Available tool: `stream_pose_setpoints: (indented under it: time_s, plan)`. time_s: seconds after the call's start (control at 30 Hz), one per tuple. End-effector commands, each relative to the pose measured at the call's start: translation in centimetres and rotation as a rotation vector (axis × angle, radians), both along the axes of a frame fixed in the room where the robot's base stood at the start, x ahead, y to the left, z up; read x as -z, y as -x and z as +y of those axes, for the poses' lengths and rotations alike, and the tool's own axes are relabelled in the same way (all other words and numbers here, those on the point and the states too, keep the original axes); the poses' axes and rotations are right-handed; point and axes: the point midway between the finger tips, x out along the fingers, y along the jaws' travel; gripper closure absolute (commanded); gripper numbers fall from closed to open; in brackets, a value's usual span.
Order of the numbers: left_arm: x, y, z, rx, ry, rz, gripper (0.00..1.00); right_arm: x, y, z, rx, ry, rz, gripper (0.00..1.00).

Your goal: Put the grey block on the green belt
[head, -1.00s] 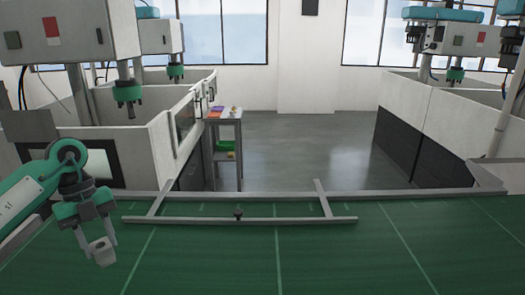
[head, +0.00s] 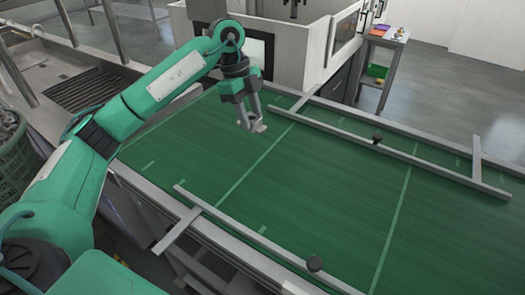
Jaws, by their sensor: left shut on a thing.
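The grey block (head: 258,127) is between the fingers of my left gripper (head: 250,115), which is shut on it. Gripper and block are over the far left part of the green belt (head: 300,190). The block looks close to the belt surface, but I cannot tell whether it touches. My left arm reaches in from the left across the belt's near edge. My right gripper is not in view.
A grey rail (head: 400,150) runs along the belt's far side, and another rail (head: 240,245) along its near side. A green basket (head: 14,150) stands at the left. A small shelf table (head: 385,45) stands beyond the belt. The belt's middle is clear.

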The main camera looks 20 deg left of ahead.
Motion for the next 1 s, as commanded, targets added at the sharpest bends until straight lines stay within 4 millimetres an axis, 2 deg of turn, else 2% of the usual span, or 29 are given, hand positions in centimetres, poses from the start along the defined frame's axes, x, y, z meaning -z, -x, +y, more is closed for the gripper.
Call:
stream_pose_setpoints:
  time_s: [0.2,0.4,0.5,0.67,0.9,1.0]
  plan:
    - [5.8,0.2,0.0,0.0,-0.001,0.007,0.88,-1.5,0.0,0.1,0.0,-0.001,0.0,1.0]
    - [10.4,0.1,0.0,0.001,-0.001,0.004,0.88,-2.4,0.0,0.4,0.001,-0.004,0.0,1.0]
    - [11.7,0.1,0.0,0.001,0.0,0.003,0.88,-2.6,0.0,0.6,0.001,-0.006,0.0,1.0]
    - [12.7,0.0,0.0,0.002,0.0,0.0,0.88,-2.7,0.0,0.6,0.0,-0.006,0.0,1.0]
    - [15.9,0.1,0.0,0.002,0.001,0.004,0.88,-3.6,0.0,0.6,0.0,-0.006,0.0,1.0]
    - [16.6,0.0,0.0,0.001,0.0,0.001,0.88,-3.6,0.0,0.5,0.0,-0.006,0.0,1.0]
